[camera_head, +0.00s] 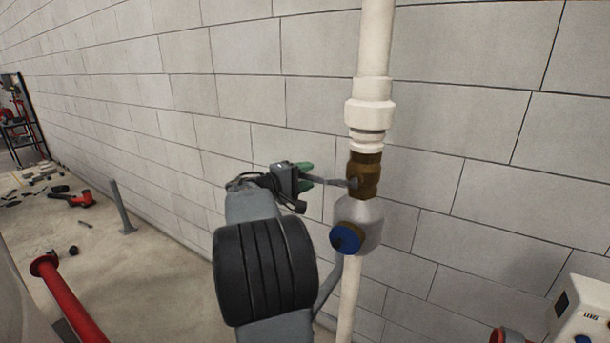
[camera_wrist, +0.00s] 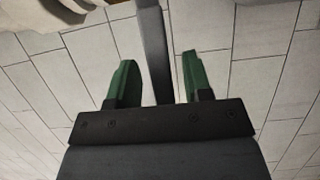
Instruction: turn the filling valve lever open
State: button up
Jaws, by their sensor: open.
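The filling valve is a brass body (camera_head: 364,176) on a vertical white pipe in the head view. Its grey lever (camera_head: 337,182) sticks out to the left, roughly level. My gripper (camera_head: 308,176) is at the lever's left end with its green fingers apart. In the wrist view the dark lever (camera_wrist: 153,45) runs down between the two green fingers (camera_wrist: 158,62), with a visible gap on each side. The lever's free end reaches down close to the gripper's palm. My arm hides part of the wall below the gripper in the head view.
A clear fitting with a blue cap (camera_head: 346,239) sits just below the valve. The white pipe (camera_head: 374,50) runs up close to the block wall (camera_head: 480,150).

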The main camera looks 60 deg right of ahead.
jog(key=shift+c, duration=0.4)
grip_shut()
jog(key=shift+r, duration=0.1)
